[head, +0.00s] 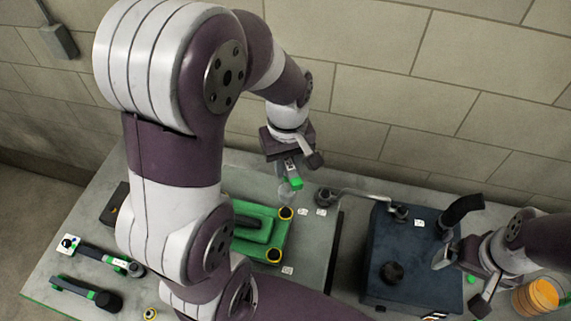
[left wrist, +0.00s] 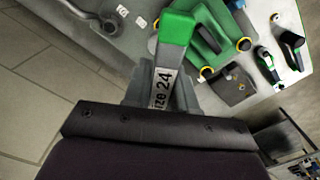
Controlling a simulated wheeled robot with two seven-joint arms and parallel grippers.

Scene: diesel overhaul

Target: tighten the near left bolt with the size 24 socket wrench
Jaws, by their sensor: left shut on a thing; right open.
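My left gripper (head: 291,168) is shut on the size 24 socket wrench, above the back of the table. In the left wrist view its fingers (left wrist: 162,98) clasp the handle (left wrist: 176,30), with a green end and a label reading "size 24". The green cover (head: 262,232) lies on the table, below and nearer than the gripper. Yellow-ringed bolts show at its right corners (head: 286,213) and (head: 274,255). My left arm hides the cover's left part, and I cannot pick out the near left bolt. My right gripper (head: 465,278) is open and empty, at the right.
A dark blue tank (head: 410,262) with a cap and pipes stands right of the cover. Two green-and-black tools (head: 95,252) and (head: 82,292) lie at the left of the table. An orange round container (head: 537,296) is at the far right. A block wall runs behind.

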